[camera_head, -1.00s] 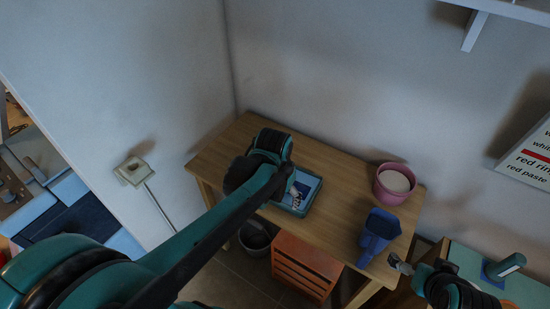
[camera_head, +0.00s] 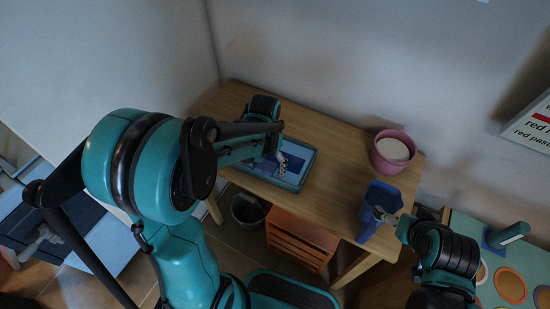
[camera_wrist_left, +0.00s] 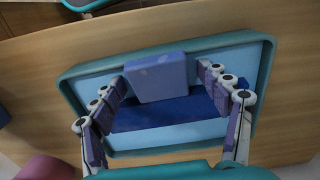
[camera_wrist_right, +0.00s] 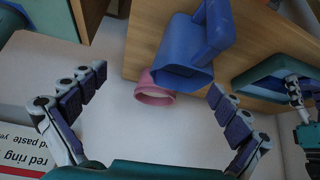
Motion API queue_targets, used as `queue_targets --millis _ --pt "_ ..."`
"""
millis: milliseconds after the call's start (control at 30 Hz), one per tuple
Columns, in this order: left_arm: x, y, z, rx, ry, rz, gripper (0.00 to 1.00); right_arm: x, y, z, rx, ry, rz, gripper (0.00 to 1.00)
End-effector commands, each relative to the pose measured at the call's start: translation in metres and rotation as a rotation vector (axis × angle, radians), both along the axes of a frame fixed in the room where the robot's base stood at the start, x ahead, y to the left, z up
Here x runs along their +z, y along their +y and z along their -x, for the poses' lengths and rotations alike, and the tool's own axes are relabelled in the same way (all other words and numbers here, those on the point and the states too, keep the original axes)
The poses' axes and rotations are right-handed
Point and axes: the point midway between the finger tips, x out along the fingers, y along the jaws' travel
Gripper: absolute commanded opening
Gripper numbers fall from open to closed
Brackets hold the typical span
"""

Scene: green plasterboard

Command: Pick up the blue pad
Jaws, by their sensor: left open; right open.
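In the left wrist view a periwinkle-blue block-like pad (camera_wrist_left: 157,77) lies in a teal-rimmed tray (camera_wrist_left: 262,85) with a light blue inside. It overlaps a flat dark blue piece (camera_wrist_left: 165,113) in the same tray. My left gripper (camera_wrist_left: 162,80) is open, with one finger on each side of the pad and gaps visible on both sides. In the head view my left gripper (camera_head: 281,164) is over the tray (camera_head: 308,172), and the arm hides part of it. My right gripper (camera_wrist_right: 158,84) is open and empty, and in the head view it overlaps the blue pitcher (camera_head: 376,200).
The tray and pitcher stand on a wooden table (camera_head: 335,165), with a pink bowl (camera_head: 391,153) at its right end. An orange drawer unit (camera_head: 300,240) and a dark bucket (camera_head: 247,208) are below. A second surface with colored circles (camera_head: 510,285) is at the right.

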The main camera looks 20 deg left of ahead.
Motion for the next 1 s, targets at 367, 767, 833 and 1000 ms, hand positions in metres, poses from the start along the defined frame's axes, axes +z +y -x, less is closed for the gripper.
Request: queue_targets --millis 367,767,833,1000 --pt "-0.001 0.0 0.0 0.0 0.0 0.0 0.34 0.0 0.0 0.0 0.0 0.0 0.0 1.0" --pt "0.002 0.0 0.0 0.0 0.0 0.0 0.15 0.002 0.0 0.0 0.0 0.0 0.0 1.0" --pt "0.006 0.0 0.0 0.0 0.0 0.0 0.15 0.004 0.0 0.0 0.0 0.0 0.0 1.0" --pt "0.027 0.0 0.0 0.0 0.0 0.0 0.15 0.016 0.0 0.0 0.0 0.0 0.0 1.0"
